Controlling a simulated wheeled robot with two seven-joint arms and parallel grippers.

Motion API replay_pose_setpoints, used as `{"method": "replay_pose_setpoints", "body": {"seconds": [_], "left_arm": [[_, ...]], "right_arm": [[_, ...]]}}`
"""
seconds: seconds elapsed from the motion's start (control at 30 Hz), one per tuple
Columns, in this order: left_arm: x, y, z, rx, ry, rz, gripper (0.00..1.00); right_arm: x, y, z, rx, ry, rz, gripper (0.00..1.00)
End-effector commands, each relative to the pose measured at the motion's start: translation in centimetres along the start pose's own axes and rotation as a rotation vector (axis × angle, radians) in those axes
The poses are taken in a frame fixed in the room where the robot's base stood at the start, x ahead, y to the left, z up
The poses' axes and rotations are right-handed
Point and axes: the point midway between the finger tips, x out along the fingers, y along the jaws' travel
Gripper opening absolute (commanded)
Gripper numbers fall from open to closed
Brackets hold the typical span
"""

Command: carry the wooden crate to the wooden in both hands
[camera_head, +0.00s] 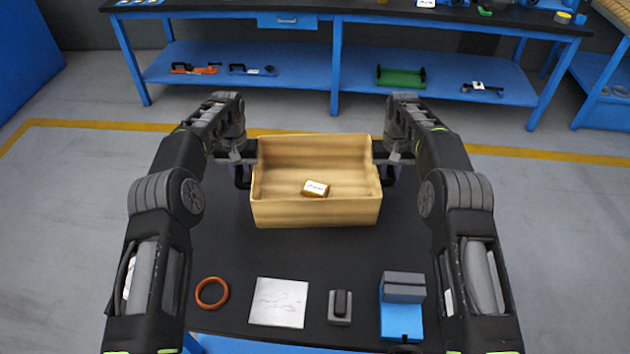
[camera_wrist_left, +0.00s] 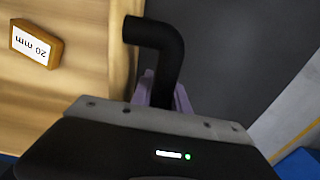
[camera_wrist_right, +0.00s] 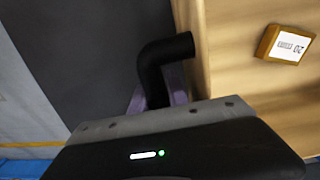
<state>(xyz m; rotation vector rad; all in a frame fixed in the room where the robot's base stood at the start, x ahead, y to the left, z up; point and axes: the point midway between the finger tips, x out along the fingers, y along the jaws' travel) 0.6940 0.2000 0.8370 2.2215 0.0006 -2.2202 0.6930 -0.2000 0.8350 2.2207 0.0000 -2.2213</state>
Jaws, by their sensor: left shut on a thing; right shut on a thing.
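The wooden crate (camera_head: 316,213) is in the middle of the head view, over the black tabletop, with its open top up. A small brown block with a white label (camera_head: 315,188) lies inside it; the left wrist view shows "20 mm" on the label (camera_wrist_left: 33,44). My left gripper (camera_head: 246,174) is shut on a black bent handle (camera_wrist_left: 168,50) at the crate's left side. My right gripper (camera_head: 388,172) is shut on the matching handle (camera_wrist_right: 160,62) at the right side. The fingertips are largely hidden. I cannot tell whether the crate touches the table.
On the near part of the black table (camera_head: 240,255) lie an orange ring (camera_head: 212,292), a white sheet (camera_head: 279,302), a small grey-black part (camera_head: 340,306) and a grey block by a blue one (camera_head: 402,318). A blue workbench (camera_head: 337,60) with tools stands beyond a yellow floor line.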

Motion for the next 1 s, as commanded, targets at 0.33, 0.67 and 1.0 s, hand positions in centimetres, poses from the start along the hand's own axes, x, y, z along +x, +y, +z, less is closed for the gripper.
{"method": "replay_pose_setpoints", "body": {"seconds": [0.33,0.67,1.0], "left_arm": [[-1.6,0.1,0.0,0.004,-0.001,0.0,0.0],[-4.6,0.1,0.0,0.004,-0.002,0.0,0.0],[-5.1,0.1,0.1,0.003,-0.002,0.0,0.0]], "right_arm": [[-1.8,0.0,-0.2,0.004,0.007,0.0,0.0],[-4.7,0.0,-0.2,0.004,0.007,-0.001,0.0],[-5.3,0.0,-0.2,0.003,0.007,-0.001,0.0]]}}
